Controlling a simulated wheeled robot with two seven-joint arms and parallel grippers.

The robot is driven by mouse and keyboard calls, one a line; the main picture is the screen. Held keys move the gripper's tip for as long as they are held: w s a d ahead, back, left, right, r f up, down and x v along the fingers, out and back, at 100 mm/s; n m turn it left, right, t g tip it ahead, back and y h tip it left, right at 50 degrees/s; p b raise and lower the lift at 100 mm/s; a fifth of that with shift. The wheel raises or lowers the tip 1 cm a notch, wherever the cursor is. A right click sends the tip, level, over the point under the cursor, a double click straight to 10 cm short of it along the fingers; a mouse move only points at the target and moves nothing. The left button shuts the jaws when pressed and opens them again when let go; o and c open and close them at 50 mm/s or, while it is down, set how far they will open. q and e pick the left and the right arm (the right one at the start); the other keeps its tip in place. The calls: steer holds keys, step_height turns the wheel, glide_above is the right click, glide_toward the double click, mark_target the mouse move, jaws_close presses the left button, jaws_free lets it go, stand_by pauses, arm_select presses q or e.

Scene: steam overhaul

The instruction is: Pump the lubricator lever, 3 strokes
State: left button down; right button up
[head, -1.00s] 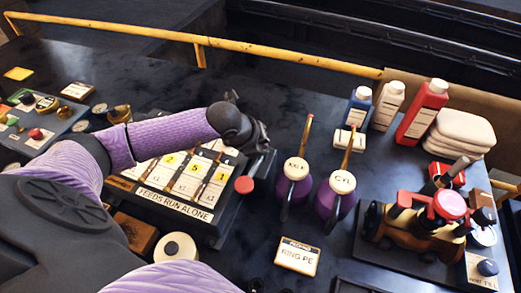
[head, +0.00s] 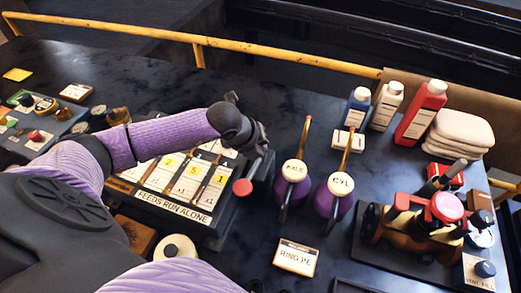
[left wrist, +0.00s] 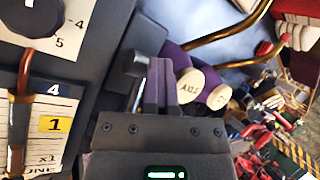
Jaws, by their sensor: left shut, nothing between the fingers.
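The lubricator (head: 172,207) is a dark box with a sloped face of white feed panels, numbered 2, 5 and 1, and a "FEEDS RUN ALONE" label. A red round knob (head: 243,187) sits at its right front. My left gripper (head: 260,142) is over the box's right side, fingers together and empty. In the left wrist view the shut fingers (left wrist: 160,85) are beside a dark rod with a rounded end (left wrist: 134,64), which looks like the lever; I cannot tell whether they touch. In the head view my gripper partly hides this area. My right gripper is not in view.
Two purple oil cans (head: 293,172) (head: 340,185) with upright spouts stand just right of the lubricator. Bottles (head: 421,112) and folded cloths (head: 459,128) are behind them. A small engine model (head: 425,228) is at right. A "RING PE" card (head: 295,258) lies in front.

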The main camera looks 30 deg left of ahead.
arm_select(q)
steer(key=shift+s+d+f, duration=0.1)
steer(key=shift+s+f, duration=0.35)
steer(key=shift+f, duration=0.15)
steer(key=r+p, duration=0.1)
steer(key=w+r+p, duration=0.1)
steer(key=r, duration=0.1)
steer(key=r+p, duration=0.1)
steer(key=r, duration=0.1)
steer(key=shift+w+a, duration=0.15)
steer(key=shift+a, duration=0.1)
steer(key=shift+w+r, duration=0.15)
steer(key=shift+r, duration=0.05)
